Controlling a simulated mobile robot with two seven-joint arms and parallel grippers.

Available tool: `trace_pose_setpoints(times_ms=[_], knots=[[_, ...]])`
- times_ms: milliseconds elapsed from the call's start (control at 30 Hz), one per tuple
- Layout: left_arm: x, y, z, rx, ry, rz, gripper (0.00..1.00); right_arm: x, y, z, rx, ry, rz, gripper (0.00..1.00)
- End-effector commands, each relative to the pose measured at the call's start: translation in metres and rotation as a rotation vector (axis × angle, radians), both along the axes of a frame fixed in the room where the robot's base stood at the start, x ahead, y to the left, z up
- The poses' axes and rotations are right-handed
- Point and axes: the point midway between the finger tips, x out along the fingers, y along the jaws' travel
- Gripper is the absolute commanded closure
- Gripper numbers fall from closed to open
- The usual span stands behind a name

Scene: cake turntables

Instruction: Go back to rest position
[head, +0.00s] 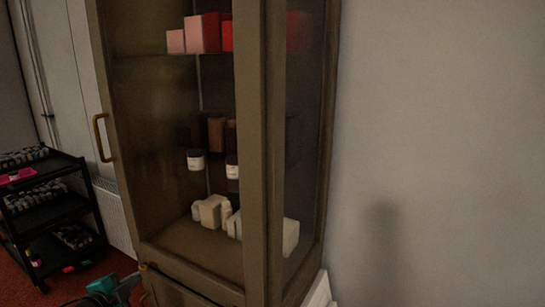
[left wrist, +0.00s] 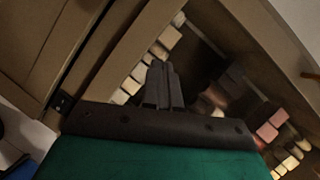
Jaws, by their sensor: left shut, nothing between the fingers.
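My left gripper (head: 112,289) shows only partly at the bottom edge of the head view, as a teal and dark grey shape low in front of the brown cabinet. Its fingertips are not clear there. In the left wrist view, the two dark fingers of the left gripper (left wrist: 164,72) are together with nothing between them, above my green wrist part. The cabinet and its small boxes show behind them. My right gripper is in neither view.
The tall brown cabinet (head: 253,150) has glass panels and a brass handle (head: 100,137). Red and pink boxes (head: 203,33), jars and white blocks (head: 211,211) stand inside. A black shelf cart (head: 50,208) stands at left. A bare wall (head: 440,130) fills the right.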

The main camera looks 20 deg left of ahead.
Motion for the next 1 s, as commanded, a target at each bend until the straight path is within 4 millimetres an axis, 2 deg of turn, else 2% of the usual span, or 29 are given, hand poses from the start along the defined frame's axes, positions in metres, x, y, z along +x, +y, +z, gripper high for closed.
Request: trace_pose_setpoints(times_ms=[33, 167, 200, 300, 400, 500, 600, 700, 1000], knots=[[-0.015, -0.036, -0.024, -0.084, 0.032, -0.007, 1.00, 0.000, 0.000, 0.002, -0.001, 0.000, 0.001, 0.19], [-0.055, -0.117, -0.066, -0.290, 0.108, 0.002, 1.00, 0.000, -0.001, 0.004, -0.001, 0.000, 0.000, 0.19], [-0.070, -0.142, -0.075, -0.359, 0.134, 0.011, 1.00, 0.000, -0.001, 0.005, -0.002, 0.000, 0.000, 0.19], [-0.109, -0.204, -0.089, -0.536, 0.197, 0.045, 1.00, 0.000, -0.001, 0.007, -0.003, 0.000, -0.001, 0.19], [-0.145, -0.257, -0.091, -0.704, 0.253, 0.093, 1.00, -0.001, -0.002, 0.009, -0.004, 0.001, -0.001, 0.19], [-0.172, -0.295, -0.084, -0.841, 0.295, 0.145, 1.00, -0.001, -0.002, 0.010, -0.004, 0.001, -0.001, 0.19], [-0.187, -0.315, -0.077, -0.925, 0.318, 0.182, 1.00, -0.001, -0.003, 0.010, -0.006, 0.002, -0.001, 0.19], [-0.193, -0.323, -0.073, -0.962, 0.329, 0.198, 1.00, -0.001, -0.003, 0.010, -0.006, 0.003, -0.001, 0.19], [-0.194, -0.324, -0.073, -0.965, 0.330, 0.199, 1.00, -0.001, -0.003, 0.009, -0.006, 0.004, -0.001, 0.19]])
